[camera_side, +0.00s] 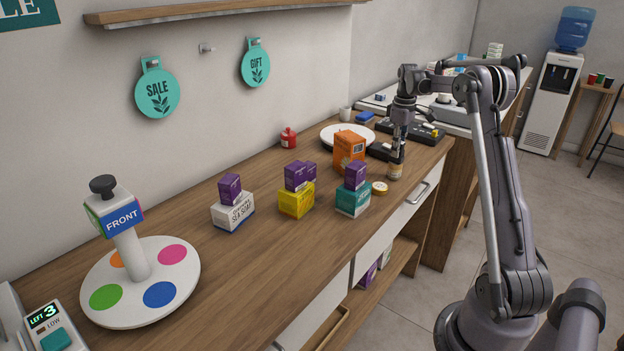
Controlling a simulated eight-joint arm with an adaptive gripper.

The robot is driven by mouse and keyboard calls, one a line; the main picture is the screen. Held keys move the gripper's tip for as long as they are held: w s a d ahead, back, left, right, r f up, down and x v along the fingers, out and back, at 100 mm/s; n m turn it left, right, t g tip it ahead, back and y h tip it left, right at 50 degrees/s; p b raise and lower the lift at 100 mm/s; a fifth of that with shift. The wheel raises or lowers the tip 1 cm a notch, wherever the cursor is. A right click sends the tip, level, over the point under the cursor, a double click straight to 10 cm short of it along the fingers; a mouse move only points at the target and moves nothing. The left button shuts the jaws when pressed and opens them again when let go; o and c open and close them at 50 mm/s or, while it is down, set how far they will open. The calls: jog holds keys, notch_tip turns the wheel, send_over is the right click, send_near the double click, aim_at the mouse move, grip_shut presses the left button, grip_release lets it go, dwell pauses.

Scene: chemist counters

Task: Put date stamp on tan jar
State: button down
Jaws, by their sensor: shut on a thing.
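My gripper (399,134) points down over the right part of the wooden counter. It is shut on a small dark upright thing, probably the date stamp (397,153), largely hidden by the fingers. Directly below it stands a small tan jar (395,173) near the counter's front edge. The dark thing's lower end meets the jar's top in this view; I cannot tell whether they touch. A low round tan piece (380,188) lies just left of the jar.
An orange box (349,149) stands close on the left. A teal box (352,201) with a purple box on top is nearer the front. A white round plate (347,136) and a black tray (385,151) lie behind.

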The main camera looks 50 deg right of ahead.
jog(key=shift+f, duration=0.1)
jog(key=c, duration=1.2)
grip_release()
notch_tip(320, 180, up, 12)
jog(key=w+a+r+t+h, duration=0.1)
jog(key=w+a+r, duration=0.1)
jog(key=a, duration=0.9)
jog(key=w+a+r+t, duration=0.1)
jog(key=a+t, duration=0.1)
jog(key=a, duration=1)
jog(key=s+a+f+t, duration=0.1)
jog(key=s+a+f, duration=0.2)
jog(key=a, duration=0.4)
jog(key=s+a+f+t, duration=0.1)
jog(key=s+a+f, duration=0.3)
jog(key=a, duration=0.3)
jog(key=s+a+f+t+y, duration=0.1)
jog(key=s+a+f+t, duration=0.1)
jog(key=s+a+f, duration=0.2)
jog(key=shift+s+a, duration=0.2)
jog(key=shift+a, duration=0.7)
jog(key=shift+s+a, duration=0.2)
jog(key=shift+a, duration=0.65)
